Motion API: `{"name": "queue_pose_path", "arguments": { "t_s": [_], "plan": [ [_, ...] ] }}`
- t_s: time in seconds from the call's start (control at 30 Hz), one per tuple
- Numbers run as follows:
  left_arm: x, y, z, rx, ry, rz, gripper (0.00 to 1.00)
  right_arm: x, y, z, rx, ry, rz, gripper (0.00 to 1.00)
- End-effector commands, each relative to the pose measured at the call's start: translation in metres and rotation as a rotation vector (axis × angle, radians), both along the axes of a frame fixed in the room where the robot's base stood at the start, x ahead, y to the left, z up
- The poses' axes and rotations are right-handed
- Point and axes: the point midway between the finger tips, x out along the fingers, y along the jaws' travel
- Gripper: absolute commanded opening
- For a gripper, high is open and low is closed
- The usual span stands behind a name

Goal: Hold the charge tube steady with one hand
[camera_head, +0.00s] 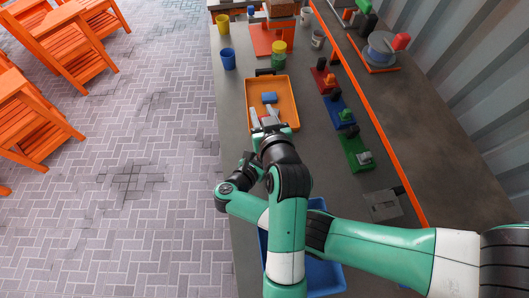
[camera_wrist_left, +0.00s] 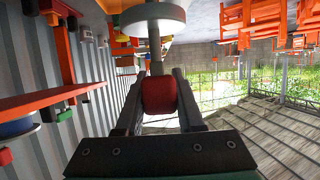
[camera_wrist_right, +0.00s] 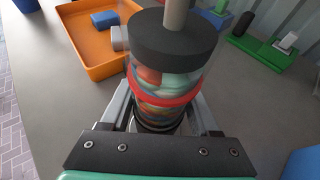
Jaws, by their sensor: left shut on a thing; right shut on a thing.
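The clear charge tube (camera_wrist_right: 165,75), with a black cap, a red band and coloured pieces inside, stands upright between the fingers of my right gripper (camera_wrist_right: 165,108), which is shut on it. A grey rod (camera_wrist_right: 176,15) rises from the cap. My left gripper (camera_wrist_left: 160,88) is shut on a red grip (camera_wrist_left: 158,98) on a pale rod (camera_wrist_left: 155,50) with a white disc (camera_wrist_left: 152,16). In the head view my left gripper (camera_head: 268,118) is over the orange tray (camera_head: 290,88).
A blue block (camera_head: 269,98) lies in the orange tray. A blue bin (camera_head: 325,278) is at the near end of the workbench. Red, blue and green fixtures (camera_head: 356,152) line its right side. A blue cup (camera_head: 228,60) and yellow cup (camera_head: 222,23) stand at the left edge.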

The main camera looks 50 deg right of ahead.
Motion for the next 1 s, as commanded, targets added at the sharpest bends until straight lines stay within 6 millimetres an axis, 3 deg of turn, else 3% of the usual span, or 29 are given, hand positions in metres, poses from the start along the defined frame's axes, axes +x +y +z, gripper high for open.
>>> {"name": "queue_pose_path", "arguments": {
  "t_s": [1.0],
  "plan": [
    [-0.001,0.001,-0.031,0.009,0.01,0.001,0.0,0.0,0.0,0.001,-0.001,-0.004,-0.001,0.0]
  ]
}}
